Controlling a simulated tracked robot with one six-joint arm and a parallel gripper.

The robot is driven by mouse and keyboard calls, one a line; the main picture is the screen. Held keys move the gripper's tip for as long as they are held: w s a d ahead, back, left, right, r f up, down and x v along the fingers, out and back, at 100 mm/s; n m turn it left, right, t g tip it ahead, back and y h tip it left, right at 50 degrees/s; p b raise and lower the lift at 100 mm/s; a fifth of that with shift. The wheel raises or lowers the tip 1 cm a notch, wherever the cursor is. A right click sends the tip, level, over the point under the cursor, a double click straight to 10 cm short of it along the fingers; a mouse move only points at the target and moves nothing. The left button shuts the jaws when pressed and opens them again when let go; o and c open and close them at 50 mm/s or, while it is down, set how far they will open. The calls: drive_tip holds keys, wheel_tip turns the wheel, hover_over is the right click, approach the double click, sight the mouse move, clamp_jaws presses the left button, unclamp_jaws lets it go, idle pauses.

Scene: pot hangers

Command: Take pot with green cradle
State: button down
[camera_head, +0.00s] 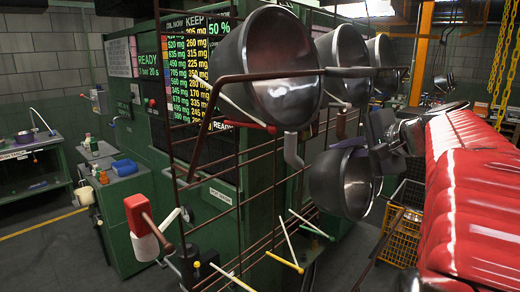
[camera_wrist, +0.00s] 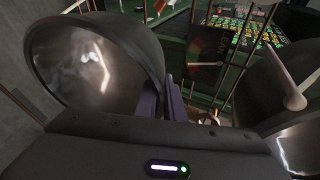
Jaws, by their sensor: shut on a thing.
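A dark metal pot (camera_head: 341,182) is tilted with its mouth facing forward, at the lower right of the rack in the head view. It fills the upper left of the wrist view (camera_wrist: 92,62). My gripper (camera_head: 377,147) is at the pot's right upper side. In the wrist view its fingers (camera_wrist: 172,100) are shut at the pot's rim edge; the exact contact is partly hidden. A cradle with green tips (camera_head: 317,229) sticks out from the rack just below and left of the pot, empty and apart from it.
A brown wire rack (camera_head: 240,190) carries several more pots, the biggest (camera_head: 270,68) above. Empty cradles with red (camera_head: 240,121) and yellow (camera_head: 285,262) tips stick out near it. A yellow crate (camera_head: 402,232) stands behind at right. Another rounded pot shows at right in the wrist view (camera_wrist: 300,145).

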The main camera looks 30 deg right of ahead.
drive_tip(key=s+d, duration=0.2)
drive_tip(key=s, duration=0.5)
drive_tip(key=s+d, duration=0.3)
drive_tip(key=s, duration=0.5)
drive_tip(key=shift+d, duration=0.15)
